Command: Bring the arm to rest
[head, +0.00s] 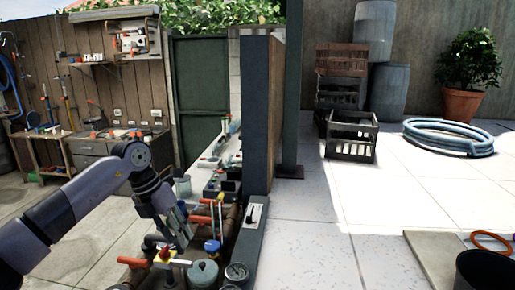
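My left arm comes in from the left edge, bends at an elbow and points downward. Its gripper (180,228) hangs over the near end of the pipework, close to a red-handled valve (200,219) and a blue-capped part (212,247). The fingers are small and dark against the fittings, so their opening and any contact cannot be made out. My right gripper is not in view.
Below the gripper are pipes, a grey round canister (203,273) and a gauge (236,272). A dark partition wall (256,115) stands just right of them. Crates (351,137), a coiled blue hose (448,137) and a black bucket (486,270) stand on the right. The paving between is clear.

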